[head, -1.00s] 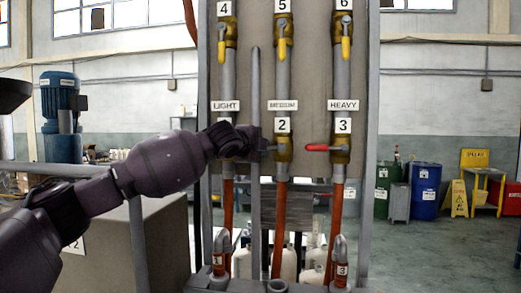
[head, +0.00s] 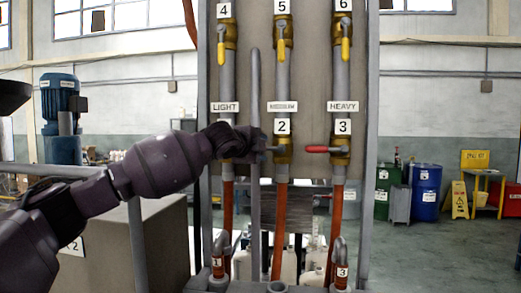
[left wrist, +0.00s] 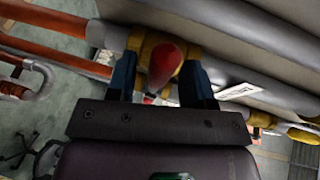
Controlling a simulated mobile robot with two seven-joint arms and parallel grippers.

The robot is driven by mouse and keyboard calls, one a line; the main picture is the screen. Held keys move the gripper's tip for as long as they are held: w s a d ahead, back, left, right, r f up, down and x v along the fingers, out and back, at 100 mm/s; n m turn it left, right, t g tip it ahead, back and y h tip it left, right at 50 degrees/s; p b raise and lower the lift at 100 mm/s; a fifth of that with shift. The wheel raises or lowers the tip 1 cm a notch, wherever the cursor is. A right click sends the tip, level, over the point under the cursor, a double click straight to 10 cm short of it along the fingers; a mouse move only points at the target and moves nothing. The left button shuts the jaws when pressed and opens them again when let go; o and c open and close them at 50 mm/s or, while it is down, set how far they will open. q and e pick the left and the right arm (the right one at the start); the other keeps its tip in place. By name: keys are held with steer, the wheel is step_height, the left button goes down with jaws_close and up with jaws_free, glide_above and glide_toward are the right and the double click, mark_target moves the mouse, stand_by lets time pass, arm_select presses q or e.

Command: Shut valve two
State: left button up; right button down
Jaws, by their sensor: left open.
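Valve two (head: 283,147) is a brass valve on the middle pipe, under the label 2. Its handle is hidden in the head view behind my left gripper (head: 265,148), which comes in from the left and reaches up to the valve's left side. In the left wrist view, my left gripper's two blue fingers (left wrist: 160,82) are open, one on each side of a red handle (left wrist: 164,62) in front of a brass valve body (left wrist: 144,42). I cannot tell whether the fingers touch the handle. My right gripper is not in view.
Valve three (head: 341,149), to the right, has a red handle (head: 316,149) pointing left. Valves 4, 5 and 6 above have yellow handles (head: 282,49) pointing down. A grey upright bar (head: 255,85) stands close to my gripper. Valve one is hidden behind my arm.

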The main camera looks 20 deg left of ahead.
arm_select(q)
steer(key=b+v, duration=0.2)
steer(key=v, duration=0.8)
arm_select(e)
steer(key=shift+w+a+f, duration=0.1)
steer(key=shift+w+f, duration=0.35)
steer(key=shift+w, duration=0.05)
arm_select(q)
steer(key=shift+s, duration=0.1)
